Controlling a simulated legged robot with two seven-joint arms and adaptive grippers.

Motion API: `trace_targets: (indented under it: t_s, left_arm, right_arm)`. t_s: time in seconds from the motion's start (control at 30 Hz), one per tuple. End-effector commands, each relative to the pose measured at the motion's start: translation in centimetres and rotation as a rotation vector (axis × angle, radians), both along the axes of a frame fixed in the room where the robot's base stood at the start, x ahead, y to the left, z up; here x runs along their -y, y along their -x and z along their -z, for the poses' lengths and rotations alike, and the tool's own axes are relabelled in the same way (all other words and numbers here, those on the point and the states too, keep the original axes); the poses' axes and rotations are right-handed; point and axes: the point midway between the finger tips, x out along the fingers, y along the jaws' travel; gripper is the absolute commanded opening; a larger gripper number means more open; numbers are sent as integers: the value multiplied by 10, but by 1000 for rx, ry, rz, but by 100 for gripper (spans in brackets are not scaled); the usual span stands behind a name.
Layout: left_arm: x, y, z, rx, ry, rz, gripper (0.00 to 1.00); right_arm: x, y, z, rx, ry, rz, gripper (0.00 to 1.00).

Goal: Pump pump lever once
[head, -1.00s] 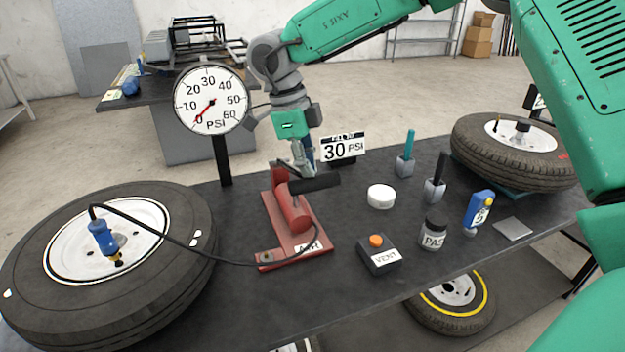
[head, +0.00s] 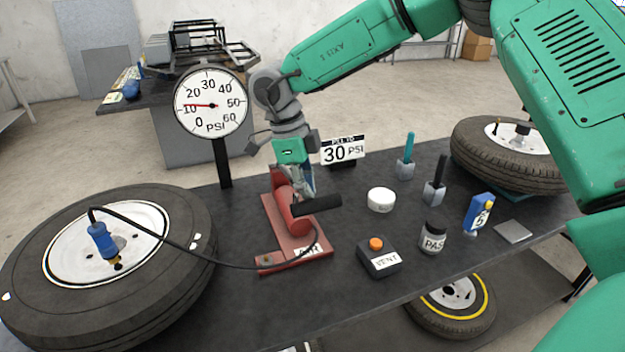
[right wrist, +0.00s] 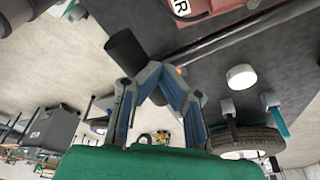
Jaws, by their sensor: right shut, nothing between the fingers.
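The red pump (head: 290,215) stands on the dark table with an "AIR" label on its base. Its black lever handle (head: 318,205) sticks out to the right, low beside the red cylinder. My right gripper (head: 305,196) is shut and empty, with its fingertips down at the handle; I cannot tell for certain whether they touch it. In the right wrist view the closed fingertips (right wrist: 155,72) are beside the end of the black handle (right wrist: 125,52). The gauge (head: 210,103) has its red needle near 10 PSI. My left gripper is not in view.
A tyre (head: 160,300) at left has a blue chuck (head: 102,240) on it, with a black hose to the pump. The vent box (head: 379,258), white cap (head: 381,199), jar (head: 433,238) and "30 PSI" sign (head: 343,151) stand right of the pump. Another tyre (head: 480,155) is at far right.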

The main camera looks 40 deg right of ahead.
Motion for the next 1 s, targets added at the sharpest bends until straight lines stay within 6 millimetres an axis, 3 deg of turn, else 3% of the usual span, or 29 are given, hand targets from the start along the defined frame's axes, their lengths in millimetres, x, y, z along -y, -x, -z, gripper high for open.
trace_targets:
  t_s: [0.1,0.2,0.67,1.0]
  left_arm:
    - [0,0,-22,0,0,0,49]
    - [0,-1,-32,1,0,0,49]
    - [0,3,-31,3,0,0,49]
    - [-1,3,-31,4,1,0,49]
  right_arm:
    - [-10,-11,-10,-2,0,-2,0]
    - [-16,-18,-13,-2,0,-1,0]
    - [-19,-22,-17,1,-1,-1,0]
    - [-31,-36,-81,5,0,-1,0]
